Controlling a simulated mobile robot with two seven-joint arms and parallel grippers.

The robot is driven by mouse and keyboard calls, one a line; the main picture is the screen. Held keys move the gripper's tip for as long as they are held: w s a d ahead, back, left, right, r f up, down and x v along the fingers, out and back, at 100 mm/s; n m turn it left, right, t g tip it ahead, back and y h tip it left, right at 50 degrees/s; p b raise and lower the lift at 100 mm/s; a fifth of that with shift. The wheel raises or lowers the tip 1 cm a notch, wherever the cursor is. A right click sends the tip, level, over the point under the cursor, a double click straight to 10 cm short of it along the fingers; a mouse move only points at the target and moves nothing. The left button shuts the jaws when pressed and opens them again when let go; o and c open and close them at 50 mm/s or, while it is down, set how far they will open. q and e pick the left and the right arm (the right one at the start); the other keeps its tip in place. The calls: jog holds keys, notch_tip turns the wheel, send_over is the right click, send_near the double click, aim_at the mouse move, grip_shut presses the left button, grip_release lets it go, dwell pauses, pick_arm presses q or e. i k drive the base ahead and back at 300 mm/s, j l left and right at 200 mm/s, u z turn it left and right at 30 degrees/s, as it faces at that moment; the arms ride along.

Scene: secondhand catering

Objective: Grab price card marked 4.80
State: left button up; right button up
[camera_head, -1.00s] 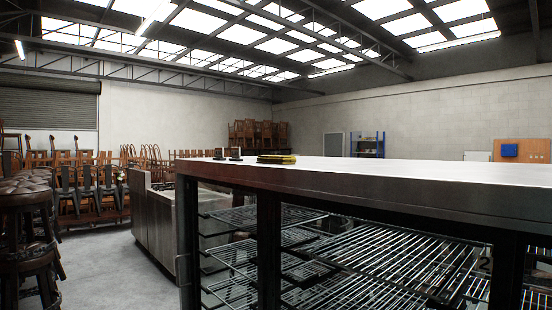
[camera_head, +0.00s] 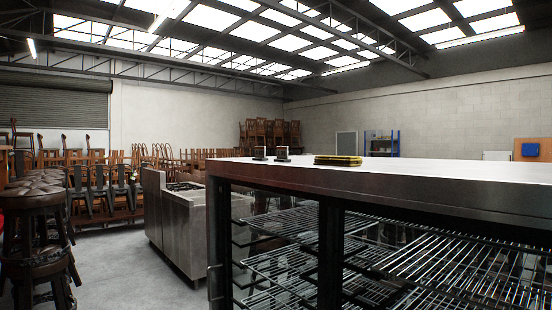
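Two small dark upright cards, the left one (camera_head: 260,153) and the right one (camera_head: 282,153), stand on the steel top (camera_head: 400,172) of a rack unit near its far left end. They are too small for any price to be read, so I cannot tell whether either is marked 4.80. A flat yellow and black item (camera_head: 338,160) lies just right of them on the same top. Neither of my grippers is in view.
The rack unit with wire shelves (camera_head: 290,262) fills the right foreground. A steel cooker unit (camera_head: 180,222) stands behind it to the left. Dark stools (camera_head: 38,215) are at the left edge. Stacked wooden chairs (camera_head: 100,180) line the back. Grey floor (camera_head: 125,262) is open between stools and cooker.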

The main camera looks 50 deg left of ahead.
aim_at(260, 152)
jog(key=j+z, duration=0.2)
jog(key=j, duration=0.35)
jog(key=k+j+z, duration=0.2)
jog(key=j, duration=0.3)
jog(key=k+j, duration=0.1)
jog(key=j, duration=0.45)
jog(key=k+j+z, duration=0.1)
jog(key=j, duration=0.45)
